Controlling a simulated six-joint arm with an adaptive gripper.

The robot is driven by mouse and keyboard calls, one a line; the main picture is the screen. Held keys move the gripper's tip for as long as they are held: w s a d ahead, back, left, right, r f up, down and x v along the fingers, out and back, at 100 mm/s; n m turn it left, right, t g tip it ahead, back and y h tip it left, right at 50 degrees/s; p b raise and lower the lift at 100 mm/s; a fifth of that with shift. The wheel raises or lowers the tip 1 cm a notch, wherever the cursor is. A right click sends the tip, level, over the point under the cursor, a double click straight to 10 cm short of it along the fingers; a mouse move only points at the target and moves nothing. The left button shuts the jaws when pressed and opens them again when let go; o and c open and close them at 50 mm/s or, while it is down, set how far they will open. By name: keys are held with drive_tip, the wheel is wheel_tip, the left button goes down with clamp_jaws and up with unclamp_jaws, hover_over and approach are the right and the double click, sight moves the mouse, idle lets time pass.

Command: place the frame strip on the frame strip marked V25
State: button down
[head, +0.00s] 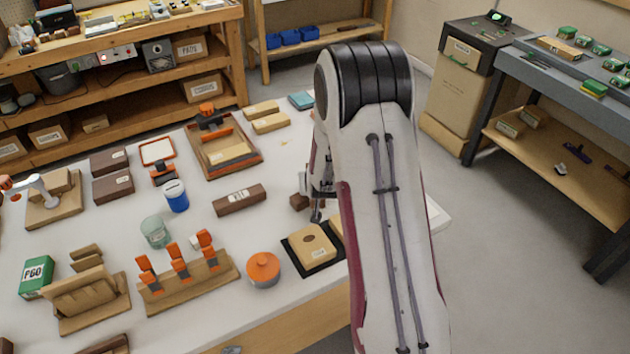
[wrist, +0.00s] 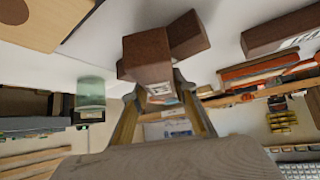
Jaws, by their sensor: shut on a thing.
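My gripper (head: 318,205), half hidden behind my own arm in the head view, is shut on a dark brown frame strip (wrist: 148,55). In the wrist view the strip sits between the fingers, with a pale label on its near end. A second brown block shape (wrist: 188,35) adjoins it; I cannot tell whether it is separate. A brown piece (head: 299,202) shows beside the gripper in the head view. Another brown strip with a white label (head: 239,199) lies on the table left of the gripper; it also shows in the wrist view (wrist: 280,30). Its label is too small to read.
Two more labelled brown blocks (head: 113,185) (head: 110,160) lie further left. A black tray with a wooden block (head: 311,243) and an orange round pot (head: 263,269) are close in front. A blue can (head: 175,195) and glass jar (head: 155,232) stand left. White table shows between them.

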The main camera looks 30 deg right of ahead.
drive_tip(key=c, duration=1.6)
unclamp_jaws()
drive_tip(key=shift+r, duration=0.1)
drive_tip(key=shift+s+a+r, duration=0.1)
drive_tip(key=shift+s+r, duration=0.1)
drive_tip(key=shift+r, duration=0.05)
drive_tip(key=shift+v, duration=5.65)
drive_tip(key=shift+a+r, duration=0.1)
drive_tip(key=shift+r, duration=0.05)
